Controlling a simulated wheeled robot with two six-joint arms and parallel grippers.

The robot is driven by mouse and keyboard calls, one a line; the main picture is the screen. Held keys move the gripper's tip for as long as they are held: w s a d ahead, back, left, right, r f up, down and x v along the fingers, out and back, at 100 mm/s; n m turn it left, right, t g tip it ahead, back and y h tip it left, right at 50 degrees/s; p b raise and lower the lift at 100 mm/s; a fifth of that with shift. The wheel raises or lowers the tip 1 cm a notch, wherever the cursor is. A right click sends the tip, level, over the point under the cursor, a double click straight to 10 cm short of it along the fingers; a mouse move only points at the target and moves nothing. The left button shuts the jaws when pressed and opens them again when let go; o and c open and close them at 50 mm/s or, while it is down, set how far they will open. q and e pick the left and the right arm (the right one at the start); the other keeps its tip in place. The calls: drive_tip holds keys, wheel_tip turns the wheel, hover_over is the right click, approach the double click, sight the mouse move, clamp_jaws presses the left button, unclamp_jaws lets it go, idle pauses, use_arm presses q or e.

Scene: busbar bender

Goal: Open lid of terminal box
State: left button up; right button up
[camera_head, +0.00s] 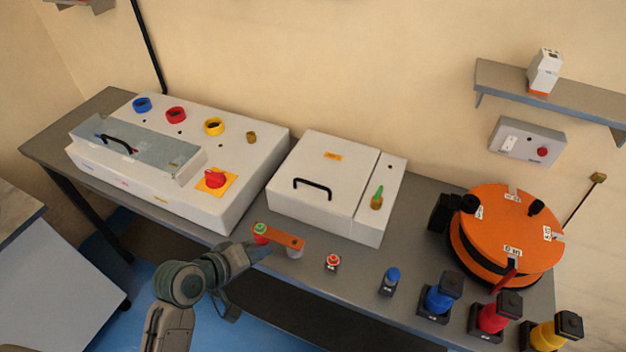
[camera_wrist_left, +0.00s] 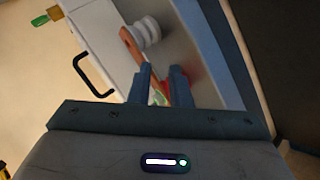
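A white box (camera_head: 323,185) with a black handle (camera_head: 312,188) on its lid stands mid-bench; the lid looks shut. The handle also shows in the left wrist view (camera_wrist_left: 93,75). Further left, a larger white box (camera_head: 226,186) has a grey lid (camera_head: 150,150) with its own black handle (camera_head: 117,145), lying flat. I cannot tell which is the terminal box. My left gripper (camera_head: 258,249) is low in front of the middle box, by an orange bar (camera_head: 284,240). In the wrist view its fingers (camera_wrist_left: 162,85) are apart, with the bar's end region beyond and partly hidden. My right gripper is not in view.
The orange bar spans a red-green post (camera_head: 261,232) and a pale insulator (camera_head: 295,251).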

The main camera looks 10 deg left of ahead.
sight(311, 185)
use_arm(q)
drive_tip(key=w+d+r+n+t+h, duration=0.3)
drive_tip(key=w+d+r+n+h, duration=0.15)
drive_tip(key=w+r, duration=0.35)
drive_tip(key=shift+n+y, duration=0.25)
drive_tip(key=shift+n, duration=0.1)
drive_tip(key=p+x, duration=0.1)
drive_tip(key=x, duration=0.2)
drive_tip(key=p+x, duration=0.1)
drive_tip(key=x, duration=0.4)
drive_tip(key=shift+w+a+r+p, duration=0.15)
drive_tip(key=shift+w+p, duration=0.25)
drive_tip(key=shift+w, duration=0.3)
drive_tip(key=shift+w+d+f, duration=0.25)
drive_tip(key=shift+w+d, duration=0.2)
drive_tip(key=shift+w, duration=0.05)
drive_tip(key=shift+c, duration=0.5)
clamp_jaws()
